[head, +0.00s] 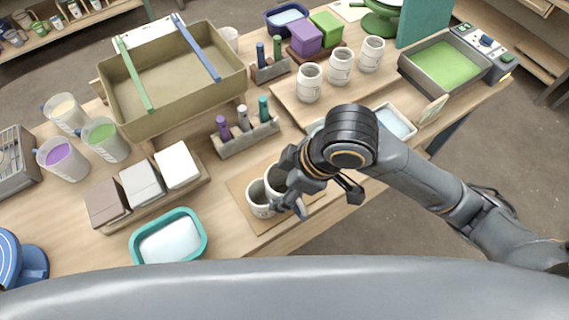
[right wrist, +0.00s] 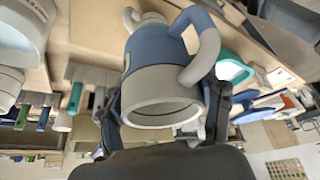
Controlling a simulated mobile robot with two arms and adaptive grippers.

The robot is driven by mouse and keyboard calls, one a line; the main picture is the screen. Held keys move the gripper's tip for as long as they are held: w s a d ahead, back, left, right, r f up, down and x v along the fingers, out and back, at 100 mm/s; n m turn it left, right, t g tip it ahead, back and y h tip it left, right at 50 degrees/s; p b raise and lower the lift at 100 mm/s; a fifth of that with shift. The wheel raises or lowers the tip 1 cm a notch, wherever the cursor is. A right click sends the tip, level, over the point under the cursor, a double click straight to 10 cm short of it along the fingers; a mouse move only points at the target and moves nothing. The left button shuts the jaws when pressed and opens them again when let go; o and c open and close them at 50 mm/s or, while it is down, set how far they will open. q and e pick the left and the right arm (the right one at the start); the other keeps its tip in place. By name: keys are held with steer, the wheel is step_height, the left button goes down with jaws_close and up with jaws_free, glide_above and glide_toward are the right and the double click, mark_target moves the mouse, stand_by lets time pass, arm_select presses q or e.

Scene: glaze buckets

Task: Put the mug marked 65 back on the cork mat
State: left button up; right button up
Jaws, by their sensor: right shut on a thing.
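My right gripper (head: 290,192) is over the cork mat (head: 268,225) at the table's front edge. In the right wrist view it (right wrist: 165,112) is shut on a mug (right wrist: 165,85), blue and grey-beige with a pale handle. In the head view the held mug (head: 276,178) is partly hidden by my gripper, and I cannot tell if it touches the mat. A pale mug (head: 259,199) stands on the mat right beside it. No number is legible on either mug. My left gripper is not in view.
Three white mugs (head: 340,68) stand on a board behind. A grey holder with bottles (head: 245,138) is left of my arm. A teal basin (head: 168,238) and a rack of lidded boxes (head: 142,184) are on the left. The mat's front part is bare.

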steer(key=w+f, duration=0.3)
steer(key=w, duration=0.1)
steer(key=w+f+p, duration=0.1)
steer(key=w+f, duration=0.2)
steer(key=w, duration=0.1)
steer(key=w+f, duration=0.3)
steer(key=w, duration=0.1)
steer(key=shift+w+d+p, duration=0.25)
steer(key=shift+w+p, duration=0.1)
steer(key=f+p, duration=0.1)
steer(key=f, duration=0.2)
steer(key=shift+w, duration=0.2)
steer(key=shift+f, duration=0.3)
steer(key=shift+f, duration=0.15)
steer(key=o, duration=1.4)
